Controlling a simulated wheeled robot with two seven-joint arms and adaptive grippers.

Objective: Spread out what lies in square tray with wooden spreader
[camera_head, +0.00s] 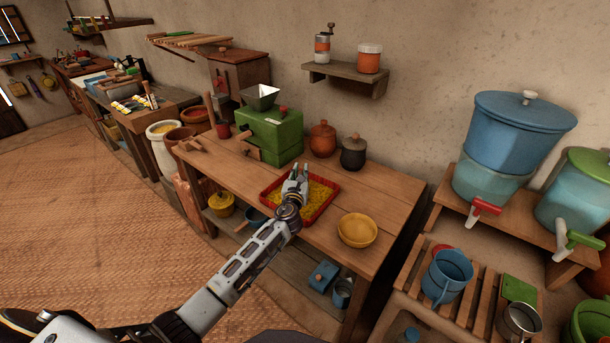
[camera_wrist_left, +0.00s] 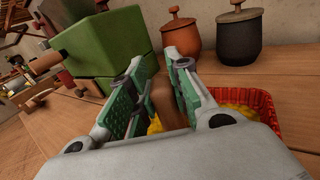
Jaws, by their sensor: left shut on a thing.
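The square tray (camera_head: 325,208) is red and sits on the wooden table, with loose yellow stuff (camera_head: 318,192) in it. My left gripper (camera_head: 298,169) is over the tray and hides part of it. In the left wrist view, my left gripper (camera_wrist_left: 160,78) is shut on a brown wooden piece, the wooden spreader (camera_wrist_left: 165,103). Its lower end is hidden by the gripper, so I cannot tell whether it touches the yellow stuff. The tray's red rim (camera_wrist_left: 265,103) shows on the right there. My right gripper is not in view.
A green mill (camera_head: 272,135) stands behind and left of the tray. An orange lidded jar (camera_head: 322,139) and a dark lidded jar (camera_head: 354,153) stand behind it. A yellow bowl (camera_head: 357,230) stands to its right.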

